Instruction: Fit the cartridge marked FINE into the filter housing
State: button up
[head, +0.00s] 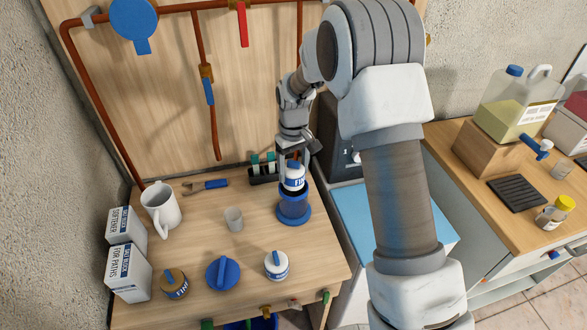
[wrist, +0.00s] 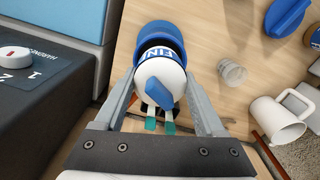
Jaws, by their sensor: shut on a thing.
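My gripper (head: 293,168) is shut on a white cartridge (head: 293,180) with a blue band, partly readable as FINE, and a blue grip on top. It also shows in the wrist view (wrist: 165,78) between the two fingers. The blue filter housing (head: 293,210) stands upright on the wooden bench, directly below the cartridge. In the wrist view, the housing's dark opening (wrist: 160,47) shows beyond the cartridge, partly covered by it. I cannot tell whether the cartridge's lower end is inside the rim.
A blue lid-like part (head: 222,273) lies between those cartridges. A small cup (head: 234,219), white mug (head: 161,208), pliers-like tool (head: 205,187) and two boxes (head: 128,272) are left of the housing. A rack with green items (head: 263,174) stands behind. A dark appliance (wrist: 45,100) stands close by.

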aim_at(294, 179)
jog(key=shift+f+b, duration=1.15)
jog(key=shift+f, duration=0.6)
jog(key=shift+r+p, duration=0.85)
jog(key=shift+r, duration=0.65)
jog(key=shift+f+b, duration=1.2)
jog(key=shift+f, duration=0.45)
dwell(0.8)
jog(key=o, duration=1.4)
jog(key=shift+o, duration=0.2)
notch_tip(294, 179, up, 18)
jog(key=shift+f, duration=0.25)
